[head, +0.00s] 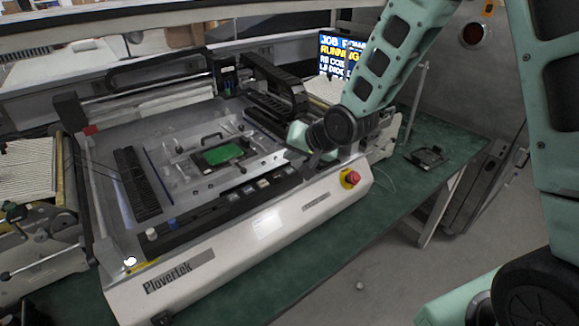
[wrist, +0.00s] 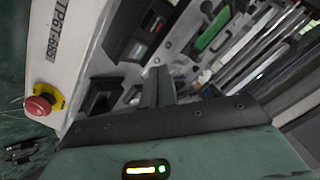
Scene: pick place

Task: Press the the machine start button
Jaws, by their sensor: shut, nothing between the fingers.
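The Plovertek machine (head: 235,255) stands on a green table, its panel facing the front. A strip along its front top edge carries several small square buttons (head: 263,183), which also show in the wrist view (wrist: 138,50). I cannot read which one is the start button. A red mushroom button (head: 350,178) on a yellow base sits at the machine's right front corner; it shows at the left in the wrist view (wrist: 38,105). My gripper (wrist: 158,86) is shut and empty over the right end of the strip. Whether its tips touch anything is unclear.
A green circuit board (head: 222,154) lies on the machine's bed. A dark cable chain (head: 270,85) rises behind it. A monitor (head: 338,52) at the back reads partly "JOB" and "RUNNING". A small black holder (head: 427,157) lies on the green table (head: 455,140) at right.

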